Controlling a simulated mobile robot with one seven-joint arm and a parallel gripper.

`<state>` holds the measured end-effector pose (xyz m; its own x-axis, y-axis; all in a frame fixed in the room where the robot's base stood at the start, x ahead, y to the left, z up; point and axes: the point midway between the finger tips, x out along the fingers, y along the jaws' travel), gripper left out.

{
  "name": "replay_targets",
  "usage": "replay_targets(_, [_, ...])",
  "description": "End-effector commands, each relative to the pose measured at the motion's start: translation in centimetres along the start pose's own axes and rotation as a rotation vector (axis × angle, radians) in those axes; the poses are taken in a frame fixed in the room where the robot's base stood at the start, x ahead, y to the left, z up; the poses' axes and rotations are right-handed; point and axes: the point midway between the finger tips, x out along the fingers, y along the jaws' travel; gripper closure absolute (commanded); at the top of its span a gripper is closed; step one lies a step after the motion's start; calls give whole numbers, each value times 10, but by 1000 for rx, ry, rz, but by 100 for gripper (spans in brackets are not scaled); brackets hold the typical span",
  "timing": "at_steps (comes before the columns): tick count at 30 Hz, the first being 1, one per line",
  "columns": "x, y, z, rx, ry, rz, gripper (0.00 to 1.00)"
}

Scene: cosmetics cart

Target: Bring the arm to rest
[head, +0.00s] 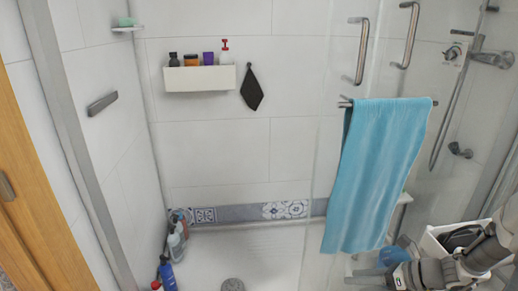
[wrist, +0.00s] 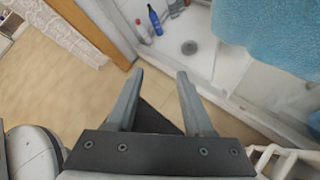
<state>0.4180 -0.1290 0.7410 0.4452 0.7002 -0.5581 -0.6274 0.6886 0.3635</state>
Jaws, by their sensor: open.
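My gripper (wrist: 158,78) shows in the wrist view with its two grey fingers apart and nothing between them. It points down over the beige floor (wrist: 75,75), near the edge of the shower tray (wrist: 225,68). In the head view my arm shows at the lower right corner, close to a white container. The gripper's fingertips cannot be made out clearly there.
A blue towel (head: 375,175) hangs on a bar at the glass door. Bottles (head: 166,274) stand in the shower's left corner. A white shelf (head: 200,79) holds several toiletries. A white cart (head: 435,243) stands beside my arm. A wooden door frame (head: 30,200) is at left.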

Motion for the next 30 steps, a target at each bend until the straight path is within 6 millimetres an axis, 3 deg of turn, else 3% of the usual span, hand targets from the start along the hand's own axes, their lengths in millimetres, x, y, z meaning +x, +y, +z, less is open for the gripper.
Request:
replay_targets(3, [2,34,29,-286,135,44,48])
replay_targets(15, [-8,138,94,-1223,501,206,48])
replay_targets(24, [-33,212,133,-1917,722,306,48])
replay_targets(30, [-60,252,143,-2301,853,341,48])
